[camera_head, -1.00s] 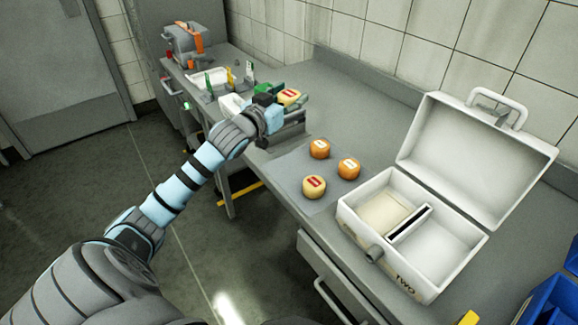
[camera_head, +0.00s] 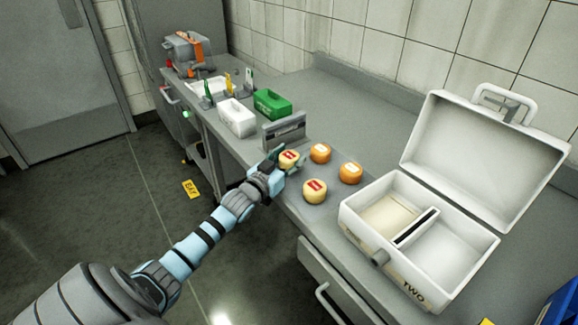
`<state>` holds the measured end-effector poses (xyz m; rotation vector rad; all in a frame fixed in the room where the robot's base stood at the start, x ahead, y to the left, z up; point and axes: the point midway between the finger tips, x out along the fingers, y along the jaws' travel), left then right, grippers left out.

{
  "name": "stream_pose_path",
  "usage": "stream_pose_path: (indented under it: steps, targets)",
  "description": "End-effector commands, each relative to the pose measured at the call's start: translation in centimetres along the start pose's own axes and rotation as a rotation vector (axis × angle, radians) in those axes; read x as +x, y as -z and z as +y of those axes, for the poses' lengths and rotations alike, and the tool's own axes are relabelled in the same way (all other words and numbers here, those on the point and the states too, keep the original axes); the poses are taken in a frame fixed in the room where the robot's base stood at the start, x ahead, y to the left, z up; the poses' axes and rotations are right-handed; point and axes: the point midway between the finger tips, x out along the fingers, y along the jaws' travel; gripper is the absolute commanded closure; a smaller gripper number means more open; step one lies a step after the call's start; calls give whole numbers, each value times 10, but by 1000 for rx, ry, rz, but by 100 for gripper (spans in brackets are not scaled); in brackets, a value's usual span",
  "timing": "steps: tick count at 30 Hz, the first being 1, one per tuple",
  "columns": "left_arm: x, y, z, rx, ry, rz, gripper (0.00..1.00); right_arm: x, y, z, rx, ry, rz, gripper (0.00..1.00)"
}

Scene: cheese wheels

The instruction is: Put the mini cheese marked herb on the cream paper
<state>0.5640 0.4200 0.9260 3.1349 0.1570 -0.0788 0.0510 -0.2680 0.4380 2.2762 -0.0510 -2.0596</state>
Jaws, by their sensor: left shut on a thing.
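My left gripper (camera_head: 280,160) is shut on a pale mini cheese with a red label (camera_head: 289,158), at the left end of the cheese group. A second pale cheese with a red label (camera_head: 314,190) sits nearer the bench's front edge. Two orange cheeses with pale labels stand behind, one at the back (camera_head: 320,153) and one to the right (camera_head: 350,172). The label words are too small to read. The cream paper (camera_head: 387,218) lies bare in the left compartment of the open white case (camera_head: 362,232). My right gripper is out of view.
The case, marked TWO, has its lid (camera_head: 475,155) raised at the back and a divider (camera_head: 416,227) inside. A grey block with a sign (camera_head: 284,132), a green bin (camera_head: 272,104) and a white bin (camera_head: 237,118) stand left of the cheeses.

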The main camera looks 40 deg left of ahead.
Motion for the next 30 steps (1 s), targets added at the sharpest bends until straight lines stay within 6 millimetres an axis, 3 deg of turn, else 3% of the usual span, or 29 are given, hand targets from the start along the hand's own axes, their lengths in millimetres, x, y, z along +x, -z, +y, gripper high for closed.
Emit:
stream_pose_path:
  steps: [2, 12, 13, 16, 28, 30]
  targets:
    - [1, -14, 0, -1, 1, 0, 82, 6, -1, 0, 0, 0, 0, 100]
    - [1, -16, 0, -1, 0, 1, 82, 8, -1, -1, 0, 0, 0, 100]
    - [1, -16, 0, -1, 0, 1, 47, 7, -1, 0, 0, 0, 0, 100]
    - [1, -15, 0, -1, 0, 1, 32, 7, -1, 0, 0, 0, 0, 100]
    - [1, -18, 0, 0, 0, 1, 32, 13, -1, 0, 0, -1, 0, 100]
    - [-1, -13, -1, -3, 3, -1, 32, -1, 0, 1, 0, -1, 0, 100]
